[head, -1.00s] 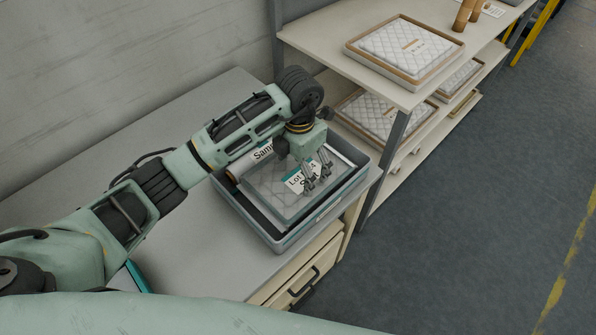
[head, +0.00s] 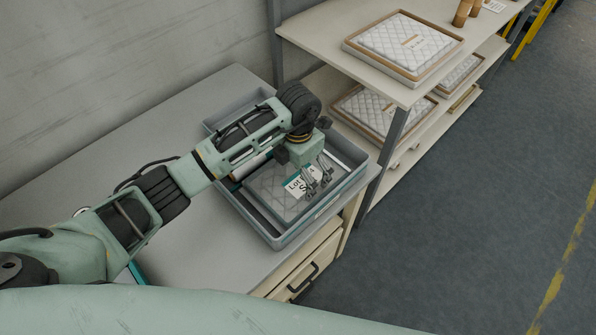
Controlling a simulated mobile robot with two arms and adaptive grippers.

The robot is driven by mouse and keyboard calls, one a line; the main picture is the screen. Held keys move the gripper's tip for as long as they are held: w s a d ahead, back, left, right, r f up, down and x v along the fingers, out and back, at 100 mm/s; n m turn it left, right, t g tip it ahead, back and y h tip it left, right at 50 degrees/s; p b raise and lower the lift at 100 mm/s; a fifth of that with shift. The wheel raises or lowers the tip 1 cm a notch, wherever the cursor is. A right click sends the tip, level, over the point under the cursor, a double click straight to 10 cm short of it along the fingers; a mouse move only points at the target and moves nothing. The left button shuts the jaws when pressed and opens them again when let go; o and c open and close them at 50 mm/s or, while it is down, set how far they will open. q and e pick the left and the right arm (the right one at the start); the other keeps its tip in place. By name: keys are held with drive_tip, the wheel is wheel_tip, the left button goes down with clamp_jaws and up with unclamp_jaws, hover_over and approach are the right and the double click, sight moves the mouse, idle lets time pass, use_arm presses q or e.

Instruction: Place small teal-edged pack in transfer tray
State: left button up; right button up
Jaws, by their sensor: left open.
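The small pack (head: 268,188) is a flat grey quilted slab with a white, teal-edged label (head: 297,186) reading "Lot" and partly covered by my fingers. It lies flat inside the grey transfer tray (head: 281,240) on the table, within its walls. My left gripper (head: 318,187) points down over the pack's right part with its fingers open. Whether the fingertips touch the pack cannot be told. My right gripper is not in view.
A white roll (head: 250,165) lies along the tray's back-left side, partly behind my arm. A second grey tray (head: 222,112) stands behind. A shelf (head: 350,68) with quilted packs in wooden frames (head: 410,45) rises at the right.

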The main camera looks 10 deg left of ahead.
sight(298, 176)
use_arm(q)
drive_tip(key=shift+r, duration=0.15)
drive_tip(key=shift+w+r, duration=0.1)
drive_tip(key=shift+r, duration=0.2)
wheel_tip(298, 176, up, 11)
drive_tip(key=b, duration=0.3)
drive_tip(key=shift+r, duration=0.2)
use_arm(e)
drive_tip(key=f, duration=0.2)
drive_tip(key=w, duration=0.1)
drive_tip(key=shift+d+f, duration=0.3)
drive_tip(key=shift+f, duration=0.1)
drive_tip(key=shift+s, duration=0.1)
